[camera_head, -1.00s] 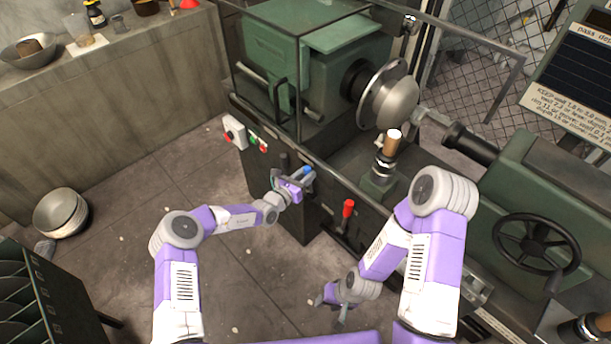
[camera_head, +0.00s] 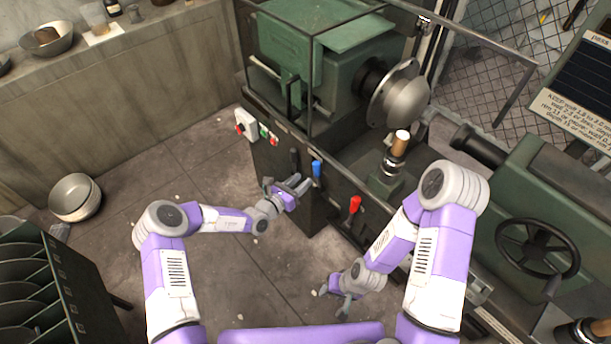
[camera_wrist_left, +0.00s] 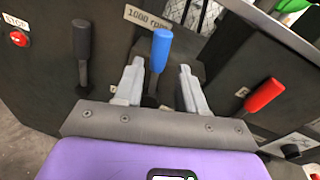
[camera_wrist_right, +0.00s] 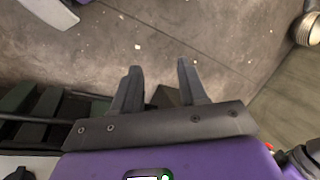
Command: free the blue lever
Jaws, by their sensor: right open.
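The blue lever (camera_head: 316,169) stands upright on the front of the green lathe. In the left wrist view its blue handle (camera_wrist_left: 162,50) rises between and beyond the two fingers. My left gripper (camera_head: 303,184) is open, just left of the lever, with a gap on both sides of the lever in its wrist view; the fingers do not touch the blue handle.
A black lever (camera_wrist_left: 82,45) stands left of the blue one and a red lever (camera_head: 354,206) to its right. A switch box (camera_head: 246,124) with buttons sits further left on the lathe front.

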